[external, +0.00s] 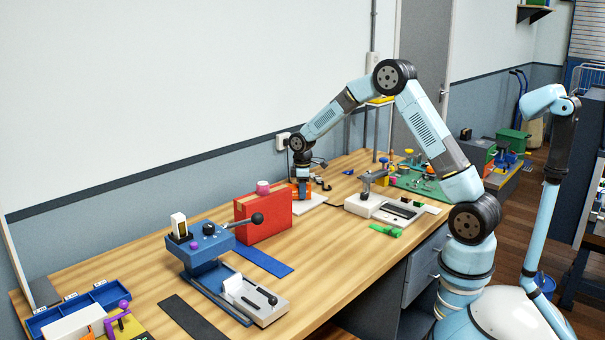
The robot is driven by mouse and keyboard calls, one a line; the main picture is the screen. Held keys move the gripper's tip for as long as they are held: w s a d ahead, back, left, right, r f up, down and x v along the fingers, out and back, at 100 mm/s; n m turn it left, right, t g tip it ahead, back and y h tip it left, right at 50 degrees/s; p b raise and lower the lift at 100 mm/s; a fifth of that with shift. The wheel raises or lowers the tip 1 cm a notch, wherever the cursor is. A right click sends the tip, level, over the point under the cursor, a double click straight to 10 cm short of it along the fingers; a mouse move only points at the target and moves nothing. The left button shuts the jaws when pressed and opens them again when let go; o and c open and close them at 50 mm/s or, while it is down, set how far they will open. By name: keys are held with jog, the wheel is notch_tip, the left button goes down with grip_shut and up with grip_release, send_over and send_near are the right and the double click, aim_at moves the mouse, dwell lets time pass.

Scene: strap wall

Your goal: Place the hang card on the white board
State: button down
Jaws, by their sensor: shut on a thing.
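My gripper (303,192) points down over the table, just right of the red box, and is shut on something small. Orange shows at its fingertips; this may be the hang card, but the card's shape cannot be made out at this size. A flat white board (314,201) lies on the table under and right of the fingertips. Whether the held thing touches the board cannot be told. The fingers hide part of the board.
A red box (264,217) with a pink cup (263,187) on top stands close at the left. A blue lever press (206,249) is nearer. A white block fixture (364,205) and green clip (385,231) lie to the right. Wood is bare in front.

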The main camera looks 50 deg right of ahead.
jog(key=shift+f, duration=0.35)
jog(key=c, duration=1)
grip_release()
jog(key=shift+o, duration=0.2)
